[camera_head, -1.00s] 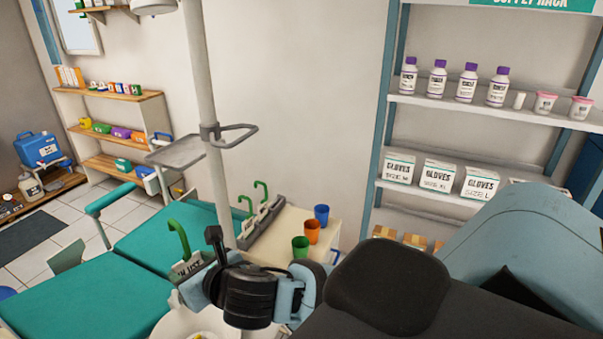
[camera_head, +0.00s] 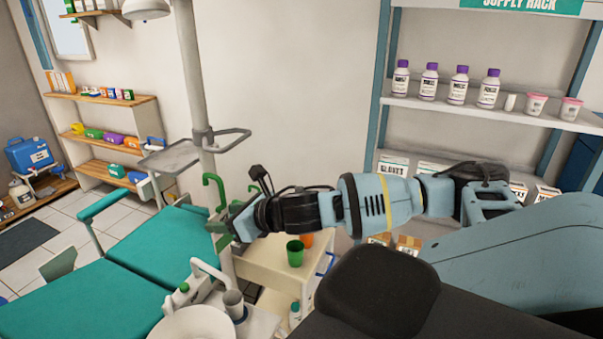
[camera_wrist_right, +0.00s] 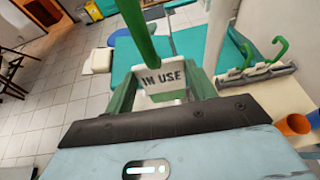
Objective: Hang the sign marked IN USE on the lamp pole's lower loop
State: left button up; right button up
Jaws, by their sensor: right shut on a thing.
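The sign marked IN USE (camera_wrist_right: 163,78) is a white plate with a tall green hook (camera_head: 213,192), which rises above my right gripper in the head view. My right gripper (camera_head: 221,230) is shut on the sign. The fingers show as green bars beside the plate in the right wrist view (camera_wrist_right: 163,92). The pale lamp pole (camera_head: 194,75) stands just behind the hook. Its grey loop (camera_head: 248,133) juts to the right, above the hook's top and apart from it. Whether a second loop exists, I cannot tell. My left gripper is out of view.
A grey tray (camera_head: 168,158) sticks out left of the pole. Other green hooks (camera_wrist_right: 281,48) stand in a grey rack (camera_wrist_right: 250,74) on the cart. A green cup (camera_head: 295,254) and an orange cup (camera_wrist_right: 294,125) stand there too. The teal chair (camera_head: 100,290) lies left.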

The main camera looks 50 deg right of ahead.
jog(key=s+d+r, duration=0.3)
jog(key=d, duration=0.5)
jog(key=s+d+r, duration=0.3)
jog(key=s+d, duration=0.1)
jog(key=d, duration=0.4)
jog(key=shift+s+r+n+y, duration=0.15)
jog(key=shift+r+n+y, duration=0.05)
jog(key=shift+n+y, duration=0.1)
